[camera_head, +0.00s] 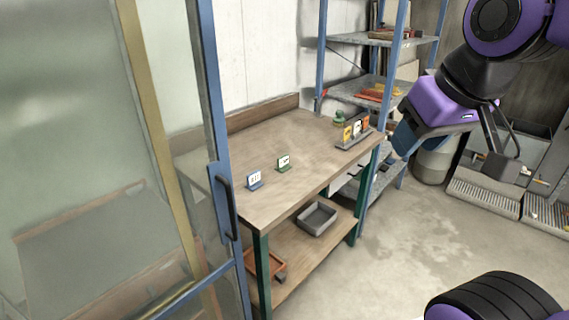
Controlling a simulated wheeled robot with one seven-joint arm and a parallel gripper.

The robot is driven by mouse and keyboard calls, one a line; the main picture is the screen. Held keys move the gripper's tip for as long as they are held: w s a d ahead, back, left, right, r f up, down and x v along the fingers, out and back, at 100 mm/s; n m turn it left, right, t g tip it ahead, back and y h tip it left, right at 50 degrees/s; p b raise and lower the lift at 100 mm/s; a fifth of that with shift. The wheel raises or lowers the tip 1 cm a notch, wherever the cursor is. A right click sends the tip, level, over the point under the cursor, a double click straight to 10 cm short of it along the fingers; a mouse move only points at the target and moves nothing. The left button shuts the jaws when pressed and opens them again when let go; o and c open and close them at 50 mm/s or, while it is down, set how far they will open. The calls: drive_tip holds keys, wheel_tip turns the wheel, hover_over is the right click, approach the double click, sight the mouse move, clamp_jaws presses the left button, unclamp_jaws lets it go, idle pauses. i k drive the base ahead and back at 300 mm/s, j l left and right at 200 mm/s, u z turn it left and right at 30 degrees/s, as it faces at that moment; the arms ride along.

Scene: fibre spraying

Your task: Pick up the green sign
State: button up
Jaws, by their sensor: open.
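The green sign (284,163) stands upright on the wooden workbench (305,185). It is a small stand with a dark green frame and base and a white face with a dark mark. A similar blue sign (254,180) stands just left of it, nearer the front edge, apart from it. My gripper (450,125) hangs at the upper right on my purple and black arm. It is open, well right of the bench and away from both signs. Its fingertips are hard to make out.
A grey holder (353,138) with yellow, white and red cards stands at the bench's right end, beside a small green object (339,117). A glass door (100,200) with a blue frame blocks the left. Blue-posted shelves (360,92) stand behind.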

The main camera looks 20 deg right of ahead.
sight(282, 161)
drive_tip(key=i+l+u, duration=0.3)
drive_tip(key=i+l, duration=0.2)
drive_tip(key=i+l+u, duration=0.35)
drive_tip(key=i+l, duration=0.2)
